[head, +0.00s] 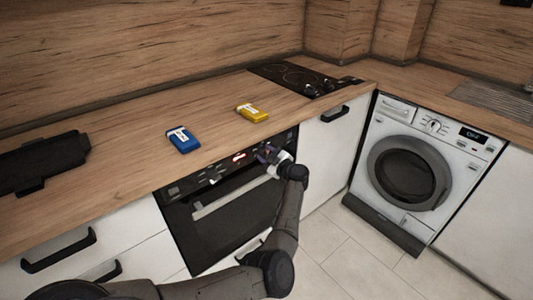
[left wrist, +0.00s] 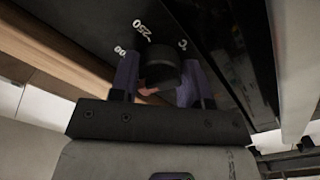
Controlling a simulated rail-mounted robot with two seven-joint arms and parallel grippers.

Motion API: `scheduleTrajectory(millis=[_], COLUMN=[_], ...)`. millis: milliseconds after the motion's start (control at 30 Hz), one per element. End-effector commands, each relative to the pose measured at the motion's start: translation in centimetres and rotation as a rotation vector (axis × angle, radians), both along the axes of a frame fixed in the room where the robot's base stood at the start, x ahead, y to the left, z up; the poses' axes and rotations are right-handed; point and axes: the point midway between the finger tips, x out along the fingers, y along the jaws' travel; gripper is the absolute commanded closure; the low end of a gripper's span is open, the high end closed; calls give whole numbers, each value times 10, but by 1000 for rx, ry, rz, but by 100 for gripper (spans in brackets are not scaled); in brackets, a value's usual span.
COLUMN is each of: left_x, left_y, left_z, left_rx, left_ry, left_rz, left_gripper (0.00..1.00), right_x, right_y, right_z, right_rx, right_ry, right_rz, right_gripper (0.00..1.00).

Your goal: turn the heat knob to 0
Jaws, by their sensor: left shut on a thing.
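The heat knob (left wrist: 160,68) is a dark round knob on the black oven panel, with white markings "250" and "°C" around it in the left wrist view. Another marking at its left is partly hidden. My left gripper (left wrist: 158,84) is shut on the knob, with one purple-grey finger on each side. In the head view, my left gripper (head: 268,154) is at the right part of the oven's (head: 228,222) control panel and hides the knob there. The knob's exact setting cannot be read. My right gripper is not in view.
A blue box (head: 182,140) and a yellow box (head: 252,113) lie on the wooden worktop (head: 125,150) above the oven. A red display (head: 239,157) glows on the panel. The oven's bar handle (head: 225,198) is below. A washing machine (head: 420,170) stands at the right.

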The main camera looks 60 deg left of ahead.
Motion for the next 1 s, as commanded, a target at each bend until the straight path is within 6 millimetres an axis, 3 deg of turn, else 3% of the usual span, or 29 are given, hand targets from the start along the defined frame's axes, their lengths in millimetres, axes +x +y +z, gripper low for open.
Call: scheduleTrajectory(millis=[467,1000], left_x=[1,1], left_y=[0,0], left_z=[-1,-1], left_rx=[53,114], left_ry=[-451,-963], left_rz=[1,0], left_gripper=[81,81], right_x=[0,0], right_y=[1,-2], right_z=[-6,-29], right_rx=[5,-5], right_ry=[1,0], right_rz=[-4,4], right_gripper=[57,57])
